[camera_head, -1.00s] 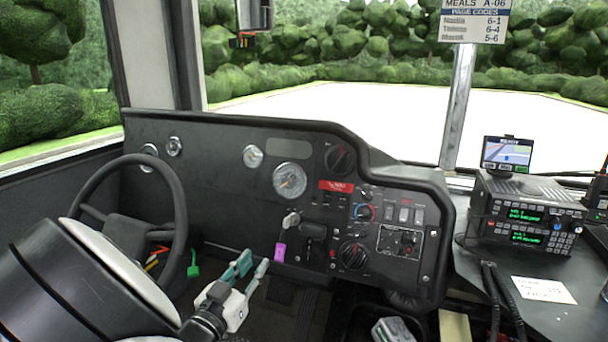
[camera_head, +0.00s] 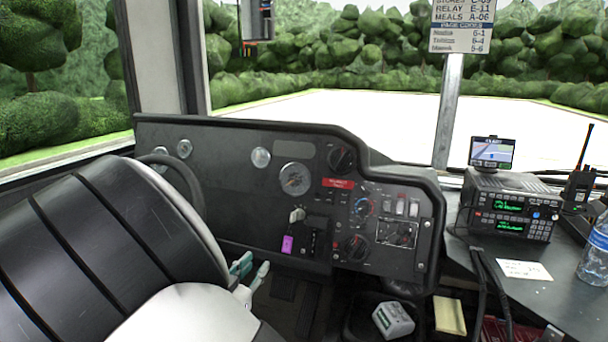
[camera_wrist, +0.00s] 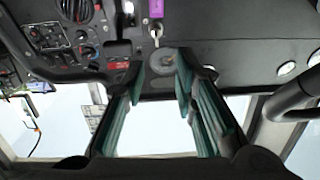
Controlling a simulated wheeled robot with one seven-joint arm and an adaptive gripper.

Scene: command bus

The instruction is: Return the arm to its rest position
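My gripper (camera_head: 250,270) shows low in the head view, just past the driver's seat edge, in front of and below the dashboard (camera_head: 230,165). Only its teal-padded fingers and a little of its pale body show; the seat hides the rest of my arm. In the wrist view, my gripper (camera_wrist: 162,66) has its two fingers spread apart with nothing between them. The dashboard is beyond the fingers, appearing upside down. A key in the dashboard has a purple tag (camera_head: 288,244), apart from the fingers; the tag also shows in the wrist view (camera_wrist: 156,8).
The black and white driver's seat (camera_head: 90,240) fills the lower left, partly covering the steering wheel (camera_head: 178,185). A radio unit (camera_head: 508,205), a paper note (camera_head: 524,270) and a water bottle (camera_head: 595,250) are on the right counter. A pale boxy device (camera_head: 393,320) sits low at centre.

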